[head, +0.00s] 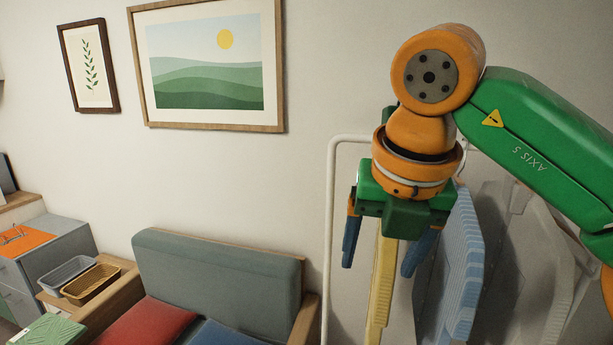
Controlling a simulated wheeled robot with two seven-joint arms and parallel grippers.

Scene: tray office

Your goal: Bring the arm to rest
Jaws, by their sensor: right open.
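My right arm comes in from the right, with a green link and orange joints. My right gripper (383,262) points down at the right of the head view. Its two blue fingers are apart, so it is open. A narrow yellow panel (381,290) shows between the fingers; I cannot tell whether it is in the jaws or behind them. A blue ribbed panel (463,270) stands close to the right of the right finger. My left gripper is not in view.
A white tube frame (330,220) and pale grey panels (535,270) stand near my right gripper. A green sofa (215,270) with red and blue cushions is at the lower middle. A grey basket (67,273) and a brown basket (90,284) rest on a wooden surface at left.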

